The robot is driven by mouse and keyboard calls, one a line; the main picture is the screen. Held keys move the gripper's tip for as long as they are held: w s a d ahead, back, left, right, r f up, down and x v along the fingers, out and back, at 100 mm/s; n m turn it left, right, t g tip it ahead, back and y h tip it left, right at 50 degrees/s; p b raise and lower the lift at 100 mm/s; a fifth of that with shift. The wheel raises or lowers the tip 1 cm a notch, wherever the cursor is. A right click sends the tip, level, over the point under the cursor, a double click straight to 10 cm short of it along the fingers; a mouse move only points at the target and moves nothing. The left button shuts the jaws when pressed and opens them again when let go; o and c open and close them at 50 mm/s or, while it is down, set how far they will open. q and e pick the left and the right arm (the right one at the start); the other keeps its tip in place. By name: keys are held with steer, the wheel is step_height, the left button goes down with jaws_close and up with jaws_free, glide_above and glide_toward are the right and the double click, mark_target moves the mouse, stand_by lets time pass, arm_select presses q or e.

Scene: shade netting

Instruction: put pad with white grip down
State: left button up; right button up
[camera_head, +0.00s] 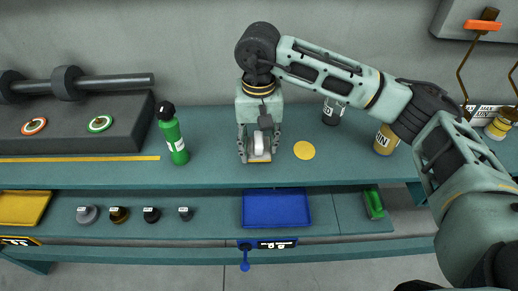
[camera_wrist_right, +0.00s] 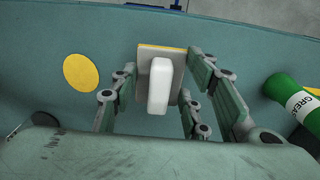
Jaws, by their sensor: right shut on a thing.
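The pad with white grip (camera_head: 259,149) is a small flat pad with a yellowish edge and an upright white block on it. My right gripper (camera_head: 259,150) points down over the teal bench (camera_head: 210,171) and is shut on the pad. In the right wrist view the white grip (camera_wrist_right: 160,84) stands between the fingers. I cannot tell whether the pad touches the bench top. A yellow disc (camera_head: 304,150) lies flat on the bench just right of the pad; it also shows in the right wrist view (camera_wrist_right: 82,72). My left gripper is not in view.
A green bottle (camera_head: 173,135) stands to the left of the pad. A dark can (camera_head: 333,112) and a yellow can (camera_head: 385,140) stand to the right. The lower shelf holds a blue tray (camera_head: 275,209), several small knobs and a green item (camera_head: 373,203).

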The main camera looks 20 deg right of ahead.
mark_target(259, 154)
step_height(259, 154, down, 3)
steer(key=shift+f+p, duration=0.15)
steer(key=shift+p, duration=0.45)
steer(key=shift+f, duration=0.1)
steer(key=shift+f+b, duration=0.15)
steer(key=shift+b, duration=0.15)
steer(key=o, duration=1.2)
steer(key=shift+c, duration=0.2)
